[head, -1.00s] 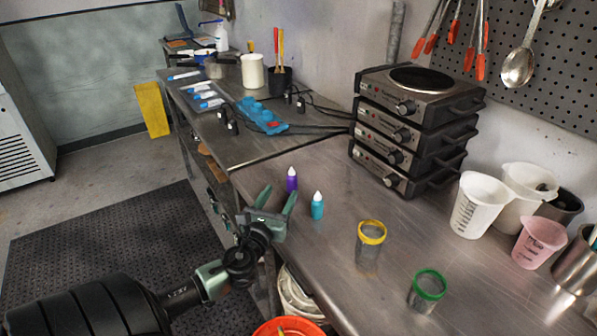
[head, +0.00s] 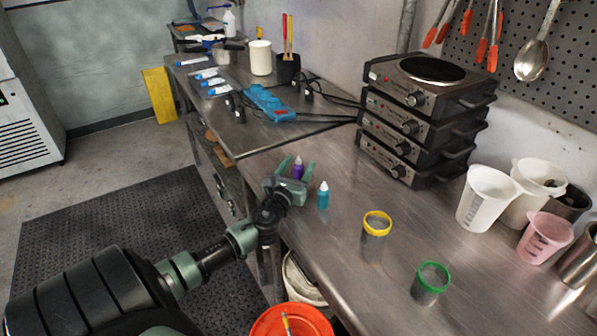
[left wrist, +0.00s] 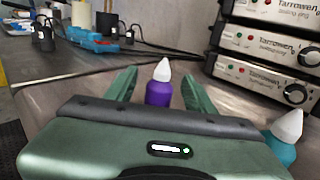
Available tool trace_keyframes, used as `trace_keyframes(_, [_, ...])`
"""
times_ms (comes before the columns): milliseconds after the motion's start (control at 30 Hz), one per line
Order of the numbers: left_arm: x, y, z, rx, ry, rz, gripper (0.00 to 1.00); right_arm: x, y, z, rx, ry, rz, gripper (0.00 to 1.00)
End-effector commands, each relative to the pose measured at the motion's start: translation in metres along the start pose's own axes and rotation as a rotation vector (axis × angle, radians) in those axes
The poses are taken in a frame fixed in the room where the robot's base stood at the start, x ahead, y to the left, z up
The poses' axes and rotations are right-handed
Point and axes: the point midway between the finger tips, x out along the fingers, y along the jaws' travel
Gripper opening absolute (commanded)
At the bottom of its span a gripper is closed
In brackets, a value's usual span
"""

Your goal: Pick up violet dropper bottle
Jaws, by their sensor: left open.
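The violet dropper bottle (head: 298,169) stands upright on the steel table, with a white pointed cap. In the left wrist view the violet bottle (left wrist: 159,88) is between the two green fingers. My left gripper (head: 291,172) is open, with a finger on either side of the bottle; in the left wrist view (left wrist: 160,88) gaps show beside it. The bottle's lower part is hidden behind the gripper body. A teal dropper bottle (head: 323,196) stands just right of the gripper, and it also shows in the left wrist view (left wrist: 284,140). My right gripper is not in view.
A yellow-rimmed jar (head: 376,225) and a green-rimmed jar (head: 431,283) stand nearer on the table. Stacked hot plates (head: 412,130) are behind to the right. White beakers (head: 487,200) and a pink beaker (head: 545,238) are at the right. An orange bucket (head: 290,322) is below the table edge.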

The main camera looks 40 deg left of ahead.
Motion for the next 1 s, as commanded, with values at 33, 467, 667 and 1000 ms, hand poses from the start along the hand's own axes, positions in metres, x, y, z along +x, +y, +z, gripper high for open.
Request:
trace_keyframes(33, [0.000,0.000,0.000,0.000,0.000,0.000,0.54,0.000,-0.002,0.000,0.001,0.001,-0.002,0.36])
trace_keyframes(467, [0.000,0.000,0.000,0.000,0.000,0.000,0.00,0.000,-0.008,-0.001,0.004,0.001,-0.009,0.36])
trace_keyframes(667, [0.000,0.000,0.008,-0.001,-0.002,-0.001,0.00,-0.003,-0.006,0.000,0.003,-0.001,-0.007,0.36])
trace_keyframes(1000, [0.000,-0.001,0.068,0.002,-0.005,-0.004,0.00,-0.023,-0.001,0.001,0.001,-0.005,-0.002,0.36])
